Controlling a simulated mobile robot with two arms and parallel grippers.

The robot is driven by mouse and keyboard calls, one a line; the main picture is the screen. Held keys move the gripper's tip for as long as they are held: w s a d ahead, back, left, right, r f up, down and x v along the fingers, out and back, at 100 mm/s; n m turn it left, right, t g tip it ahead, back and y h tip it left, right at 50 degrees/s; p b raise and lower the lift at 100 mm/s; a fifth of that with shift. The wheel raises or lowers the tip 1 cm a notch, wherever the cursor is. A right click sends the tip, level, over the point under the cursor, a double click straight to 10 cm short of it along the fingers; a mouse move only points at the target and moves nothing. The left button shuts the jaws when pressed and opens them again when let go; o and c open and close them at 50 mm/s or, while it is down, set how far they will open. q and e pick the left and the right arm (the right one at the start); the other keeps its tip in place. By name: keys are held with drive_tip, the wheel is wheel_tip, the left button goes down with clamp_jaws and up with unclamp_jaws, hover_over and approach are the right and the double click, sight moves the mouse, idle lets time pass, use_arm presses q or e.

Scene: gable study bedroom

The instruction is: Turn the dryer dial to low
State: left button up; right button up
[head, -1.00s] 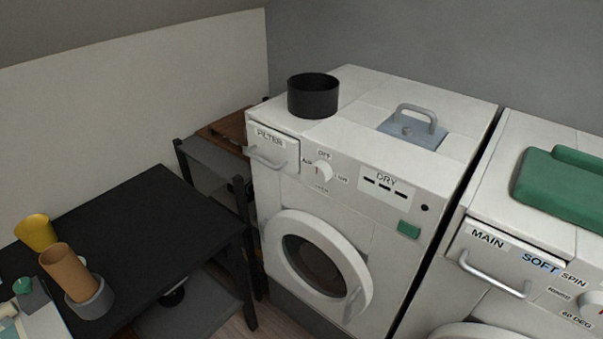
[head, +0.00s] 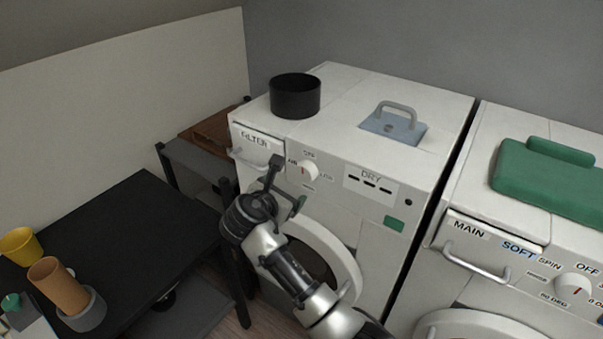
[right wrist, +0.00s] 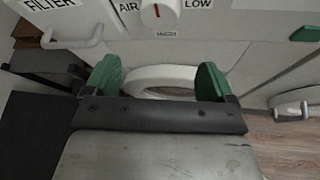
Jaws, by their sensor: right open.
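The dryer dial (head: 309,170) is a white round knob with a red mark, on the front panel of the left machine, the dryer (head: 345,215). In the right wrist view the dial (right wrist: 160,14) is cut by the top edge. AIR is at its left and LOW at its right. Its red line looks upright, not turned toward LOW. OFF stands above it in the head view. My right gripper (head: 286,189) is open and empty, in front of the panel just below and left of the dial. Its green-padded fingers (right wrist: 157,78) are apart below the dial. My left gripper is out of view.
The FILTER drawer handle (head: 256,161) sticks out left of the dial. The round dryer door (head: 345,262) is below, partly behind my right arm. A black pot (head: 295,97) stands on the dryer. A black table (head: 120,235) is at left, and a second machine (head: 455,205) at right.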

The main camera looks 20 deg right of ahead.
sight(303, 175)
drive_tip(key=x, duration=0.3)
drive_tip(key=r+p+x, duration=0.1)
drive_tip(key=x, duration=0.6)
drive_tip(key=shift+w+d+r+p, duration=0.2)
drive_tip(key=shift+d+r+p, duration=0.1)
drive_tip(key=shift+d, duration=0.15)
drive_tip(key=c, duration=0.9)
